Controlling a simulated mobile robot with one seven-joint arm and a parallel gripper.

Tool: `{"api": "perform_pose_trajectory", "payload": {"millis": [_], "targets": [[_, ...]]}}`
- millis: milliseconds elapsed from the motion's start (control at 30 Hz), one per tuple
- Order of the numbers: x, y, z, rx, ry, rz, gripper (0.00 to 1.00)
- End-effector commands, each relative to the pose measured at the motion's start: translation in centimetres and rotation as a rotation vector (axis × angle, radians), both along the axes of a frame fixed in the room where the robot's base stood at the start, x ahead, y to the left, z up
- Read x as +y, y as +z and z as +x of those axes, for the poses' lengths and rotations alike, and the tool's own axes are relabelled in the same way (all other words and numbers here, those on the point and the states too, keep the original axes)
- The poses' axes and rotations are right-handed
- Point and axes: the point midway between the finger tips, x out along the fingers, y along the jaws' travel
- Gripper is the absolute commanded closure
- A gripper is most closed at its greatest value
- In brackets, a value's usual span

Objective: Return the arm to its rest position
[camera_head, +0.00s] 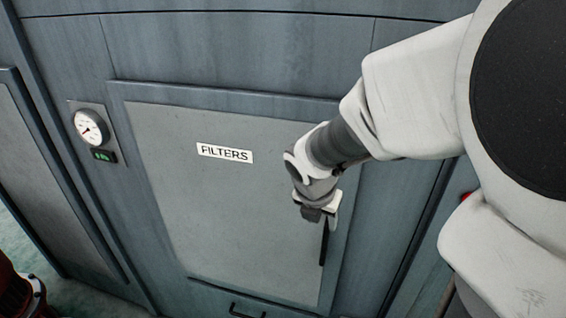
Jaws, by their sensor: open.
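My arm (420,90) reaches in from the right side of the head view, bent in front of a grey cabinet. My gripper (318,215) points down in front of the right part of a panel door labelled FILTERS (225,153). It is open, and I see nothing between its fingers. A dark vertical handle (324,245) shows just below the gripper; whether the fingers touch it, I cannot tell. The door (220,220) looks shut.
A round gauge (90,127) with a small green display (104,155) is mounted left of the door. A dark lower handle (247,311) is at the bottom edge. A red object (18,290) stands at the bottom left. A bit of red shows behind my arm at right.

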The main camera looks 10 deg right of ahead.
Motion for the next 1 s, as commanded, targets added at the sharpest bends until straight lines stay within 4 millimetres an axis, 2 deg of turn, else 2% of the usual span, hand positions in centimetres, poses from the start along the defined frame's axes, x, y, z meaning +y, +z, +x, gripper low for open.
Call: {"api": "perform_pose_trajectory", "payload": {"millis": [233, 367, 467, 700, 1000], "targets": [[0.0, 0.0, -0.1, -0.006, -0.014, 0.004, 0.5], [0.0, 0.5, -0.7, -0.049, -0.136, 0.045, 0.5], [0.0, 1.3, -1.9, -0.115, -0.333, 0.116, 0.5], [0.5, 3.1, -5.5, -0.286, -0.913, 0.366, 0.5], [1.9, 4.1, -10.4, -0.411, -1.62, 0.736, 0.5]]}}
